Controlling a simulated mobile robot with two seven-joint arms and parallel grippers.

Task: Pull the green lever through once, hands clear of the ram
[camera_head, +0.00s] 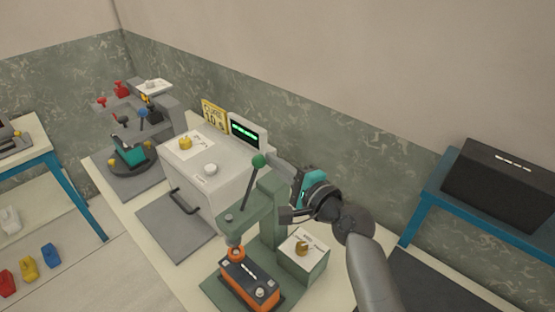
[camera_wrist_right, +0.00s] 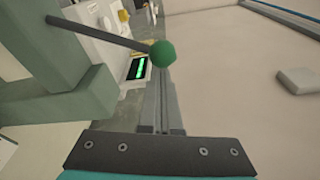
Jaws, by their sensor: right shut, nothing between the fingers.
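The green press (camera_head: 268,205) stands on the bench in the head view. Its lever (camera_head: 249,190) is a dark rod slanting up to a green ball knob (camera_head: 259,160). The ram (camera_head: 237,252), with an orange ring, is above an orange and black battery (camera_head: 250,283). My right gripper (camera_head: 273,162) is shut and empty, its fingertips close to the knob, well above the ram. In the right wrist view the knob (camera_wrist_right: 162,53) is just beyond the closed fingertips (camera_wrist_right: 161,75); I cannot tell whether they touch. My left gripper is not in view.
A green box (camera_head: 304,262) with a small brass-coloured part stands right of the press. Behind are a white cabinet (camera_head: 212,172) and a lit display (camera_head: 246,133). A black case (camera_head: 505,185) sits on a blue stand.

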